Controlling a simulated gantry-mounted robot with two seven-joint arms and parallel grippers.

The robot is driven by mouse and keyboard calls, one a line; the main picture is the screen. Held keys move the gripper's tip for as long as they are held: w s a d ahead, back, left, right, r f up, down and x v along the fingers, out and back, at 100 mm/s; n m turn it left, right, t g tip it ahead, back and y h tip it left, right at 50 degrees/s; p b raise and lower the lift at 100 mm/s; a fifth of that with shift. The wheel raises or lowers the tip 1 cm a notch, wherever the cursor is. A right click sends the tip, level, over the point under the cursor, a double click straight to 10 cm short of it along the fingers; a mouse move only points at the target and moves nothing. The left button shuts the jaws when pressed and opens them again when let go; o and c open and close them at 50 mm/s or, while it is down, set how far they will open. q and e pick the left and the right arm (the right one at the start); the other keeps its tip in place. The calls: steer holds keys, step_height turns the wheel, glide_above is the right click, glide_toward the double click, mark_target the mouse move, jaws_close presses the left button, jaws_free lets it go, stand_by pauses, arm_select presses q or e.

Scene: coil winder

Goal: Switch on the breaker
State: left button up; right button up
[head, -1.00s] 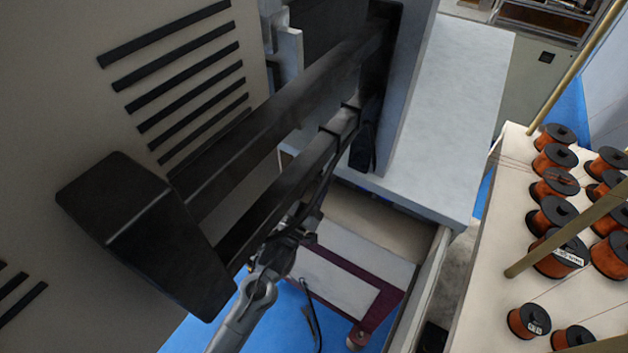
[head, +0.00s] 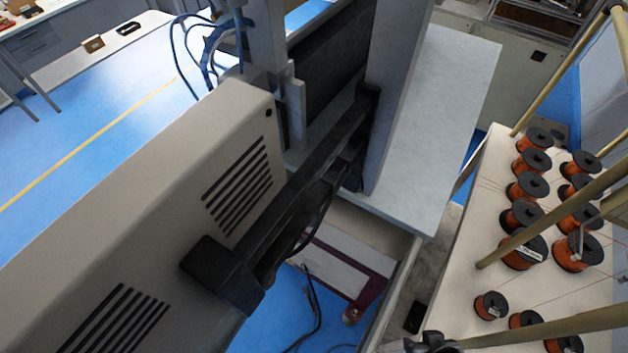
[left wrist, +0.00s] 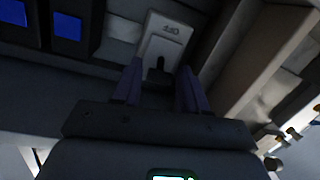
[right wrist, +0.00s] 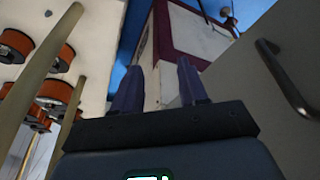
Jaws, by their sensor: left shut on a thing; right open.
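The breaker (left wrist: 167,38) shows in the left wrist view as a pale plate with a small dark marking and a dark lever (left wrist: 158,74) below it. My left gripper (left wrist: 159,80) is at the breaker, its two fingers on either side of the lever and shut on it. Dim light hides exactly where the fingers touch. My right gripper (right wrist: 161,75) is open and empty in the right wrist view, away from the breaker. Neither the breaker nor the gripper fingers can be made out in the head view.
A vented grey cabinet (head: 150,220) and dark beam fill the head view's left and middle. Wire spools (head: 535,165) stand on a pale table at right, with slanted poles in front. A curved metal handle (right wrist: 290,85) is near my right gripper.

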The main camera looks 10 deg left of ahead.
arm_select(q)
steer(key=shift+d+r, duration=0.15)
steer(key=o, duration=1)
steer(key=v, duration=1)
steer(key=shift+s, duration=0.4)
steer(key=shift+a, duration=0.25)
